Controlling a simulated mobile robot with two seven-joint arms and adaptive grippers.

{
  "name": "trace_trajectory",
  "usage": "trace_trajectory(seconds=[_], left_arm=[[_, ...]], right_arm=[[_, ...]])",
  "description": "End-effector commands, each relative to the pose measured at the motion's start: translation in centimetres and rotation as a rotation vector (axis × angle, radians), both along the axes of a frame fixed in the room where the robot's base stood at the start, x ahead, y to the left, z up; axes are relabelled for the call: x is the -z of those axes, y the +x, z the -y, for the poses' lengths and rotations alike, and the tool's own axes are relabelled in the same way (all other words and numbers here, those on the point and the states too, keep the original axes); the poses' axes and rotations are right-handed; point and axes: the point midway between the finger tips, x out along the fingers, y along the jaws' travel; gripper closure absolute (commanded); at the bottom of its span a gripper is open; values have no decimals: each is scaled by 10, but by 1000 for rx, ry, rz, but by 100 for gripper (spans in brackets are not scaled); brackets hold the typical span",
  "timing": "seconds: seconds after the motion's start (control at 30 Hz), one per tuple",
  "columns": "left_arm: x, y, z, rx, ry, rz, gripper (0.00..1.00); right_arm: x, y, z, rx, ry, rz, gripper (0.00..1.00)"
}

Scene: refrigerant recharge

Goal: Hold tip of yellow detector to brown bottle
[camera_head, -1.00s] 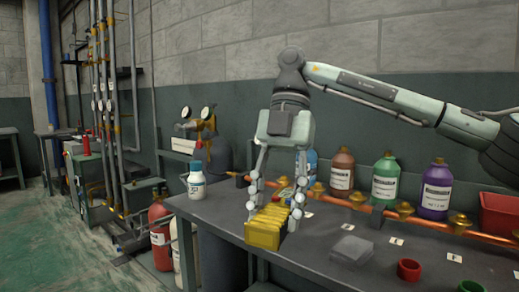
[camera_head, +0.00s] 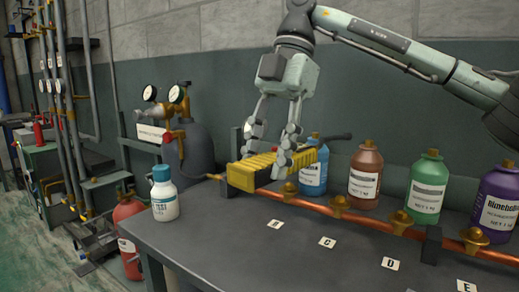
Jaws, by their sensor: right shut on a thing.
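My right gripper (camera_head: 271,143) is shut on the yellow detector (camera_head: 262,172) and holds it near the copper pipe, in front of the blue bottle (camera_head: 313,181). The detector's long side points right and toward the bottles. A dark stub (camera_head: 335,137) shows behind the blue bottle's top; I cannot tell if it belongs to the detector. The brown bottle (camera_head: 365,177) stands upright behind the pipe, right of the blue bottle, with a visible gap from the detector's yellow body. My left gripper is not in view.
The copper pipe (camera_head: 310,202) with brass fittings runs along the table (camera_head: 240,248) in front of the bottles. Green (camera_head: 426,190) and purple (camera_head: 497,205) bottles stand right. A white bottle with a blue cap (camera_head: 164,193) stands left. Lettered cards lie in front, with bare table around.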

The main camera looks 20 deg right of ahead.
Motion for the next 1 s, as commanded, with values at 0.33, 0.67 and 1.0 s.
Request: trace_trajectory(seconds=[0.33, 0.67, 1.0], left_arm=[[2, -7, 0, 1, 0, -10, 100], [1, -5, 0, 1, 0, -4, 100], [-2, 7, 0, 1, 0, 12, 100]], right_arm=[[12, 10, 27, 4, 0, 0, 83], [24, 19, 52, 2, 1, 1, 83], [27, 21, 57, 2, 1, 1, 83]])
